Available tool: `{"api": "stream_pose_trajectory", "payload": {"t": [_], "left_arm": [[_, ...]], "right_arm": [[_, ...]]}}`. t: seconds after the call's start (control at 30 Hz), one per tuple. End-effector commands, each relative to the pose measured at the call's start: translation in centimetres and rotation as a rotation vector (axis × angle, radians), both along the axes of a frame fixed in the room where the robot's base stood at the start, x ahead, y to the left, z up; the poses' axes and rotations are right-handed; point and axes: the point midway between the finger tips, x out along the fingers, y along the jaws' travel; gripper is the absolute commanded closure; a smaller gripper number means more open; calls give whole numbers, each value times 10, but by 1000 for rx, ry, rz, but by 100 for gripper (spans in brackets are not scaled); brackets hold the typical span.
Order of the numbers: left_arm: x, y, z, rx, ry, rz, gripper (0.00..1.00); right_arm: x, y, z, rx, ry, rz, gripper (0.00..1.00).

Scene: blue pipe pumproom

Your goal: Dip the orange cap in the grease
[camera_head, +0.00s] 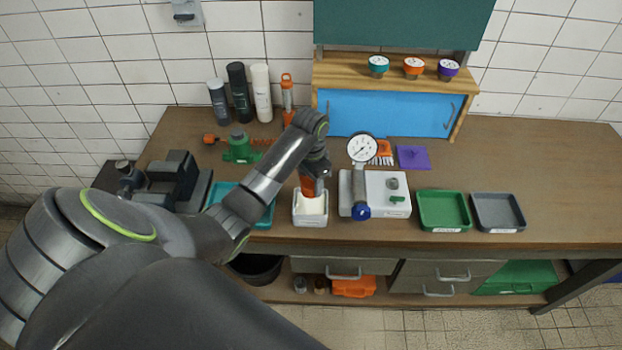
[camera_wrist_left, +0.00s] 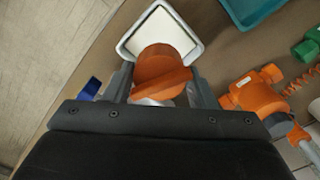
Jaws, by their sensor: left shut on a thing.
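My left gripper (camera_head: 314,172) is shut on the orange cap (camera_head: 307,186), above a small white tub of pale grease (camera_head: 311,221). In the left wrist view the orange cap (camera_wrist_left: 160,72) sits between the fingers of my left gripper (camera_wrist_left: 160,88) and overlaps the tub. The pale grease (camera_wrist_left: 163,32) shows beyond the cap, inside the white rim. The cap's lower edge is at or just over the grease; I cannot tell whether it touches. My right gripper does not show.
A gauge (camera_head: 362,149) on a white block (camera_head: 401,181) stands just right of the tub. A green tray (camera_head: 443,211) and a grey tray (camera_head: 498,212) lie farther right. A teal tray (camera_head: 262,216) is at the left, partly behind my arm. Bottles (camera_head: 262,93) stand at the back.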

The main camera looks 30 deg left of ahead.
Motion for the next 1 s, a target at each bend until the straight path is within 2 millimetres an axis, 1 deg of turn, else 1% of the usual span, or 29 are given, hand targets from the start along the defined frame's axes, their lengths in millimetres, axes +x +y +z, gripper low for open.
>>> {"api": "stream_pose_trajectory", "payload": {"t": [0.17, 0.2, 0.3, 0.43, 0.6, 1.0], "left_arm": [[-1, -1, -17, -2, 4, 0, 72], [-1, 0, -25, -1, 3, 0, 72], [-1, 0, -37, 0, 2, -1, 72], [0, 0, -48, 0, 0, -1, 72], [0, 0, -54, 0, -1, -2, 72], [0, 0, -53, 0, 0, -2, 72]], "right_arm": [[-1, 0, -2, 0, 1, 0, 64], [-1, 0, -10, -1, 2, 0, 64], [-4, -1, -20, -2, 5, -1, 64], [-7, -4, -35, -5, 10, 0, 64], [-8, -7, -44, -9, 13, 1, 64], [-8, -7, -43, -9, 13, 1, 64]]}}
